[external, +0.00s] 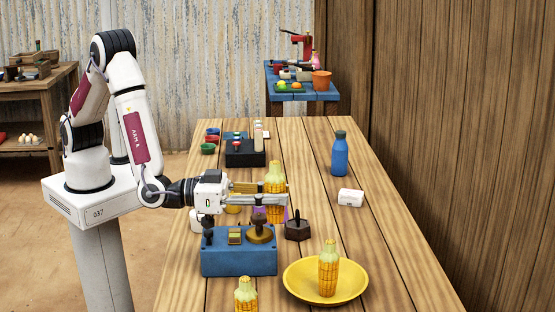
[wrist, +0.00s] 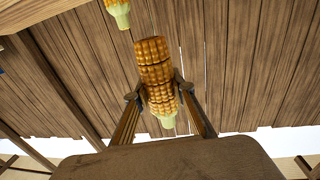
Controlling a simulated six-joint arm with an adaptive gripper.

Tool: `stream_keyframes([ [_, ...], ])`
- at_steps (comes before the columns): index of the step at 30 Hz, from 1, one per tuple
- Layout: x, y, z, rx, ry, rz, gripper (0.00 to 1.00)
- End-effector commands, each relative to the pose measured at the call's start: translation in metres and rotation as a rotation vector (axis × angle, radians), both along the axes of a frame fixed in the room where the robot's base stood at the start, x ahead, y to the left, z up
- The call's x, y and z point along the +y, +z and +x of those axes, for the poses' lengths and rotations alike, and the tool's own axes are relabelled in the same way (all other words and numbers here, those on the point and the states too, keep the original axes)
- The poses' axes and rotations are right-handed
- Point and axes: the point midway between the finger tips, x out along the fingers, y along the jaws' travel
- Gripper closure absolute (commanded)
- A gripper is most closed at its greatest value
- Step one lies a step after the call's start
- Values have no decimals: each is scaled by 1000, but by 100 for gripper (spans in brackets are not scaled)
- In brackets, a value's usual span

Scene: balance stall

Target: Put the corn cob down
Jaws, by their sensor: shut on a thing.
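My gripper (external: 284,193) is shut on a yellow corn cob (external: 275,176) with a pale green end. The cob stands upright between the fingers, over the middle of the table; its lower end is partly hidden, and I cannot tell whether it touches anything below. In the wrist view the held cob (wrist: 155,65) lies between the two fingertips of my gripper (wrist: 157,92). A second corn cob (external: 328,272) stands upright on a yellow plate (external: 298,284) at the front right. A third corn cob (external: 246,296) stands at the front edge of the picture.
A blue box with weights (external: 238,263) stands just in front of my gripper. A dark six-sided weight (external: 298,230) is right of it. A black block (external: 245,155) is behind. The table's right side is fairly clear.

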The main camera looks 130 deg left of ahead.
Motion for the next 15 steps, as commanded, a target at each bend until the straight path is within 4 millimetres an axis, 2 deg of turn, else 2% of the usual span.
stream_keyframes([
  [6,30,18,27,-3,70,-1,98],
  [15,59,44,63,-4,131,-2,98],
])
